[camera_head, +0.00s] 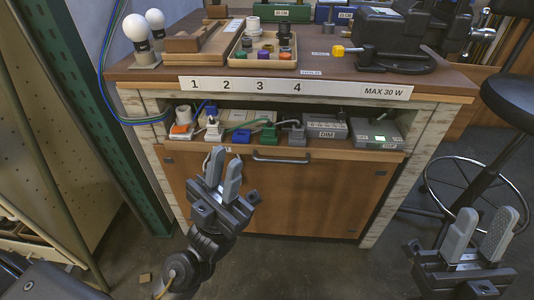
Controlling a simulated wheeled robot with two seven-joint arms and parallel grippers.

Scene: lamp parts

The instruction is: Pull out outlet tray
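The outlet tray (300,148) is a shallow wooden shelf under the bench top, carrying a row of plugs and small boxes. A dark bar handle (282,160) sits just below its front edge, at the top of the brown front panel (310,190). My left gripper (224,158) is in front of the panel, left of the handle, fingers pointing up. A narrow gap shows between its fingers, and it looks open and empty. My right gripper (480,226) is at the lower right, away from the bench, open and empty.
On the tray are a blue plug (240,136), a green plug (268,133), a DIM box (325,129) and a grey box with a green light (376,134). A black stool (510,100) stands right. A green post (90,110) and cables are left.

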